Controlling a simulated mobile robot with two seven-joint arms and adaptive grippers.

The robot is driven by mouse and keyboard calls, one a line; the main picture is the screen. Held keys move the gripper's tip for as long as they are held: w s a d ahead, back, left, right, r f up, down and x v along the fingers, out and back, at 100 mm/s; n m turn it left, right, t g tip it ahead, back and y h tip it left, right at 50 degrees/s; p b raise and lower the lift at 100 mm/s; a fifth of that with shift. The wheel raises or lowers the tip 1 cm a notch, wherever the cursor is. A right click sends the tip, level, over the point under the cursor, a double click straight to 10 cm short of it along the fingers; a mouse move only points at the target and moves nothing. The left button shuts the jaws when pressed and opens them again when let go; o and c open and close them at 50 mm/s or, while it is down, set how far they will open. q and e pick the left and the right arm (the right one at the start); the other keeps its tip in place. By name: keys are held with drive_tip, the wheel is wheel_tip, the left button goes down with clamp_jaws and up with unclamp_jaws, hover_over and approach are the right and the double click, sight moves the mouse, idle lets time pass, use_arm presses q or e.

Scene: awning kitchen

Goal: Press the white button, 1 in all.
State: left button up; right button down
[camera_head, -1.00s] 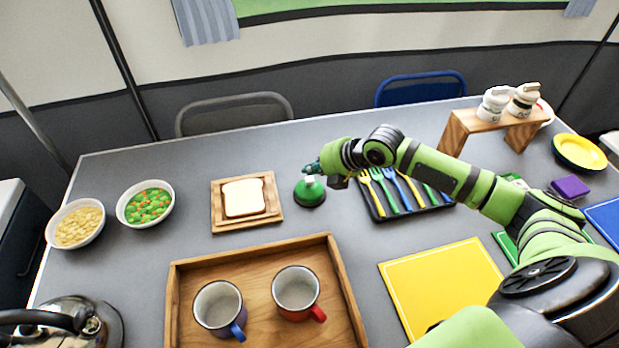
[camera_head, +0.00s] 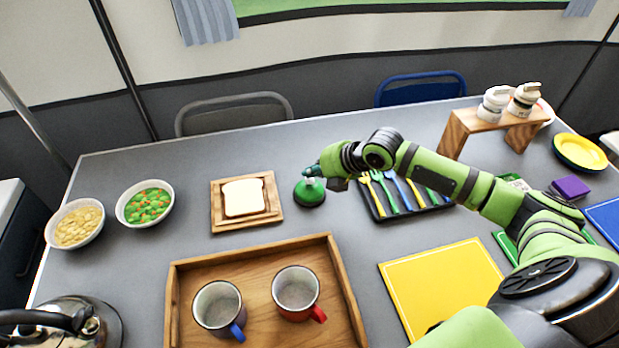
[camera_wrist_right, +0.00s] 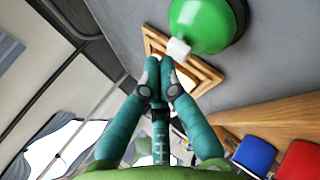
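The button is a green dome (camera_head: 310,194) on the table, right of the bread board. Its small white top (camera_wrist_right: 178,50) shows plainly in the right wrist view, while the head view mostly hides it behind my fingertips. My right gripper (camera_head: 312,170) reaches in from the right, with its tips right at the top of the dome. In the wrist view the teal fingers of this gripper (camera_wrist_right: 155,66) are together and empty, right beside the white top; I cannot tell for sure whether they touch it. My left gripper is out of view.
Bread lies on a wooden board (camera_head: 217,222) left of the button. A black cutlery tray (camera_head: 378,213) sits close on the right, under my arm. A wooden tray (camera_head: 180,300) with two mugs stands in front. Bowls stand at the left.

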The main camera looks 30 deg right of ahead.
sight(312, 180)
drive_tip(key=shift+f, duration=0.55)
idle(0.4)
drive_tip(key=shift+r, duration=0.15)
drive_tip(key=shift+r+p, duration=0.7)
drive_tip(key=shift+r, duration=0.1)
wheel_tip(312, 180, up, 5)
drive_tip(key=p, duration=0.4)
drive_tip(key=shift+p, duration=0.3)
idle(0.4)
